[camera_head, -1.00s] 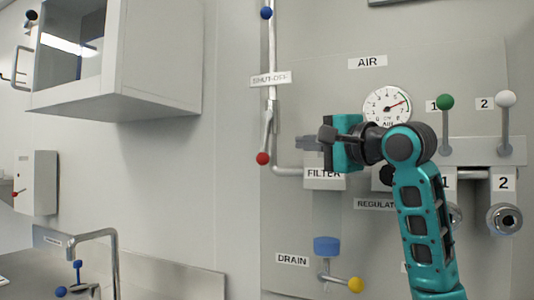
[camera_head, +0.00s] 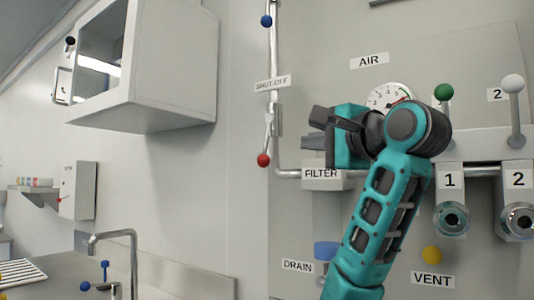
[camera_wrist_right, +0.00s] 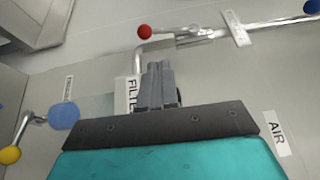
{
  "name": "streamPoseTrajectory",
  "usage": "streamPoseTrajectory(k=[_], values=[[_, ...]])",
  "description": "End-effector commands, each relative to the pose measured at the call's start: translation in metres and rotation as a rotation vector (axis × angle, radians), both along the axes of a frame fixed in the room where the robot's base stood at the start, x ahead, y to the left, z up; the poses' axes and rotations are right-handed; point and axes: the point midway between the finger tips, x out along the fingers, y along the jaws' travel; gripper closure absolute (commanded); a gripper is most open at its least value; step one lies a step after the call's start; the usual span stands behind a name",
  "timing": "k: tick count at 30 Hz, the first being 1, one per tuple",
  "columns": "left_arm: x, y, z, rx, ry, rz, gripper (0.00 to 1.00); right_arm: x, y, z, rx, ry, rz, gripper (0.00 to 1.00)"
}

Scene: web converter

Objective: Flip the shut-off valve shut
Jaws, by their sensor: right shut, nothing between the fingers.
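The shut-off valve is on the vertical pipe under the SHUT-OFF label (camera_head: 272,83). Its lever hangs down and ends in a red knob (camera_head: 263,160). In the right wrist view the red knob (camera_wrist_right: 144,32) and its silver lever (camera_wrist_right: 185,34) show beyond the fingertips. My right gripper (camera_head: 305,142) is shut and empty, pointing left in front of the panel above the FILTER label, to the right of the red knob and apart from it in the picture. Its closed fingers also show in the right wrist view (camera_wrist_right: 157,68). My left gripper is not in view.
A blue knob (camera_head: 266,21) is higher on the pipe. The AIR gauge (camera_head: 388,96) is partly behind my right arm. Levers with green (camera_head: 444,92) and white (camera_head: 513,84) knobs stand at right. A wall cabinet (camera_head: 165,65) juts out at left.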

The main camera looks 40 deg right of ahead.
Motion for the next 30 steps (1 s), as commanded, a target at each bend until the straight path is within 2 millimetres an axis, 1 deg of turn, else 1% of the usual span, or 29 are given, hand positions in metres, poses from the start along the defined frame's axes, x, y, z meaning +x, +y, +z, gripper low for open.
streamPoseTrajectory(k=[7,17,20,23,30], values=[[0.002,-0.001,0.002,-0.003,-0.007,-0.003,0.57,-0.004,0.000,-0.002,0.013,0.003,-0.005,1.00],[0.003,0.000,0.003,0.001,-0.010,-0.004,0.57,-0.001,0.000,-0.002,0.014,0.005,-0.004,1.00],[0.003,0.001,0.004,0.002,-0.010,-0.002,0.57,0.008,-0.002,-0.002,0.014,0.007,-0.003,1.00],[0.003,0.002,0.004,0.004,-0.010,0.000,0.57,0.025,-0.005,-0.002,0.014,0.009,-0.003,1.00],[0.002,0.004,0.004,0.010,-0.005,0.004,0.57,0.075,-0.016,0.000,0.014,0.009,-0.003,1.00]])
